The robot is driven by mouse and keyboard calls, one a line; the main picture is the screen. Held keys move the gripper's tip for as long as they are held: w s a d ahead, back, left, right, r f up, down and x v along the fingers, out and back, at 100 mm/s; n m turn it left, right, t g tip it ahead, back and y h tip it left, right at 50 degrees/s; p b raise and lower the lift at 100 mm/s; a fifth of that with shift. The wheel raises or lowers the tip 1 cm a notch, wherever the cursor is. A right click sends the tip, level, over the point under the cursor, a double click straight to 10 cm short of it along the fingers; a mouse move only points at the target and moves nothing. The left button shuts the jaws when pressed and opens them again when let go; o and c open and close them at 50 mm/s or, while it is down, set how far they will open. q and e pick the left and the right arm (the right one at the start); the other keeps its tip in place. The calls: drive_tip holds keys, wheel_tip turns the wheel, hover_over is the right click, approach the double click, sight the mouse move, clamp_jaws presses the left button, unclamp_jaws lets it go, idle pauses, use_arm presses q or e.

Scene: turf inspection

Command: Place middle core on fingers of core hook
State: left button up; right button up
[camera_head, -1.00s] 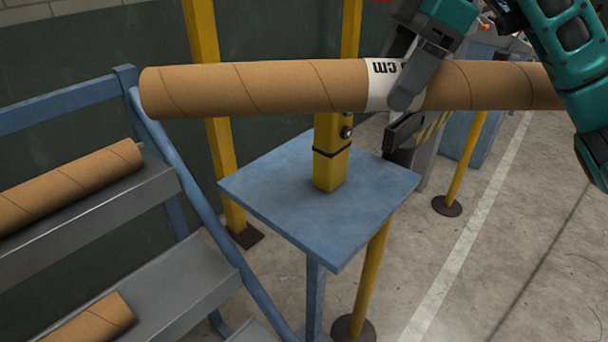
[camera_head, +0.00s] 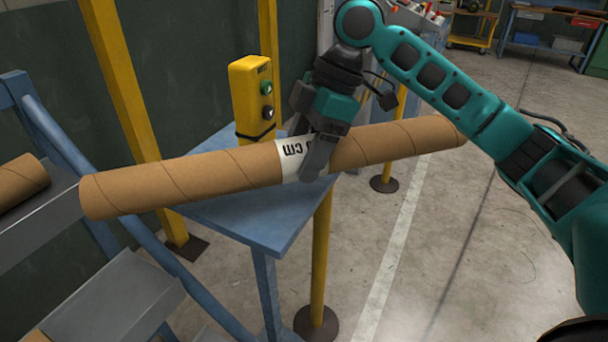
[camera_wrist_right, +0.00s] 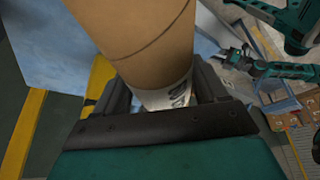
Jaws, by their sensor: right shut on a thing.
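A long brown cardboard core (camera_head: 215,172) with a white label marked "cm" spans the head view, its right end a little higher in the picture. My right gripper (camera_head: 316,166) is shut on it at the label, near its middle, from above. In the right wrist view the core (camera_wrist_right: 145,35) runs between the two dark fingers (camera_wrist_right: 165,92). A teal arm, seemingly my left, shows at the right there; its small gripper (camera_wrist_right: 237,58) is too unclear to judge. Another core (camera_head: 18,182) lies on the left rack. I cannot make out the core hook.
A blue stand (camera_head: 265,218) with a yellow button post (camera_head: 252,85) is beneath and behind the core. Grey rack shelves (camera_head: 105,300) with blue rails are at left. Yellow posts (camera_head: 118,80) stand behind. The concrete floor (camera_head: 450,240) at right is mostly open.

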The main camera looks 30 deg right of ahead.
wheel_tip(320, 180, down, 4)
drive_tip(key=shift+f+b, duration=0.1)
drive_tip(key=shift+b, duration=0.35)
drive_tip(key=o, duration=1.6)
